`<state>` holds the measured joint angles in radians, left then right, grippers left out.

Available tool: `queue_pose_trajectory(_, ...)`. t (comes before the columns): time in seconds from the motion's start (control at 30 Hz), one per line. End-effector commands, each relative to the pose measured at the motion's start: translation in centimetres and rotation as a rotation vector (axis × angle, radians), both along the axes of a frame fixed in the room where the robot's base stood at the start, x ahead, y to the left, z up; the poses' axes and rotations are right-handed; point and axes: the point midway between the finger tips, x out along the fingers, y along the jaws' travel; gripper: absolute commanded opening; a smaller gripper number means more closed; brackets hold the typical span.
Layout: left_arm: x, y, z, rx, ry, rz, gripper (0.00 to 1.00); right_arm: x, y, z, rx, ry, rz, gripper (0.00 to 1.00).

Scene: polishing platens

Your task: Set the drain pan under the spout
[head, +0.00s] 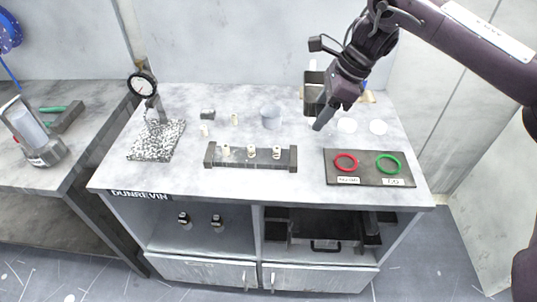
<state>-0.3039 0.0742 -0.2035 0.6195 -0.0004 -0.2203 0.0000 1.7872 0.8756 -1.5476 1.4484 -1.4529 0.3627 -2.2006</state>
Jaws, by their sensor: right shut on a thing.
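My right gripper (322,112) comes in from the upper right and is over the back right of the bench top. It is shut at the right side of a dark open-topped pan (312,78), which it appears to hold by the edge. The gripper hides part of the pan, and I cannot tell whether the pan touches the bench. I cannot clearly make out a spout; a small white upright piece (313,65) shows just behind the pan. My left gripper is not in view.
The bench top (225,185) holds a grey cup (271,117), a dark rack with pegs (250,158), a dial gauge on a speckled plate (142,86), and a dark board (368,168) with red and green rings. White discs (378,127) lie right of the gripper.

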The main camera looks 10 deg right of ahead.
Motion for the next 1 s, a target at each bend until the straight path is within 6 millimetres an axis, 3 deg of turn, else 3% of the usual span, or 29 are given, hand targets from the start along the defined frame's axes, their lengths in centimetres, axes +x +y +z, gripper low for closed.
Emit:
queue_pose_trajectory(0.17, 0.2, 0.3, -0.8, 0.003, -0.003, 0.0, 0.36, -0.1, 0.0, -2.8, 0.002, 0.006, 0.022, 0.18)
queue_pose_trajectory(0.6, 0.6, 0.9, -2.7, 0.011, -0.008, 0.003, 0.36, -0.1, 0.1, -13.4, 0.002, 0.005, 0.02, 0.18)
queue_pose_trajectory(1.0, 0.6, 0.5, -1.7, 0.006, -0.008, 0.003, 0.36, 0.0, 0.0, -17.9, -0.001, 0.005, 0.018, 0.18)
